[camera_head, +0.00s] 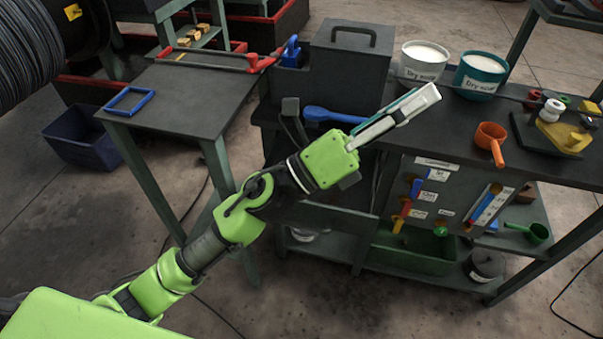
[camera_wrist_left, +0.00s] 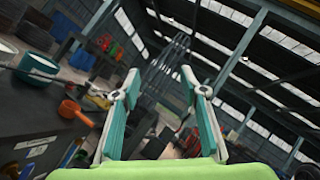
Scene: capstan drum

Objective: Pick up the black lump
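I cannot pick out the black lump with certainty. A dark, rounded thing (camera_head: 487,264) sits on the lower shelf of the workbench at the right in the head view, and I cannot tell whether it is the lump. My left gripper (camera_head: 420,100) is raised above the front of the dark workbench, pointing up and to the right. In the left wrist view my left gripper (camera_wrist_left: 160,85) has its two fingers wide apart with nothing between them. My right gripper is in neither view.
Two labelled buckets, white (camera_head: 423,62) and teal (camera_head: 480,75), stand on the workbench (camera_head: 450,125). An orange scoop (camera_head: 490,140) lies near its front edge. A smaller table (camera_head: 185,97) with a blue frame (camera_head: 129,100) stands at left. Floor between them is partly open.

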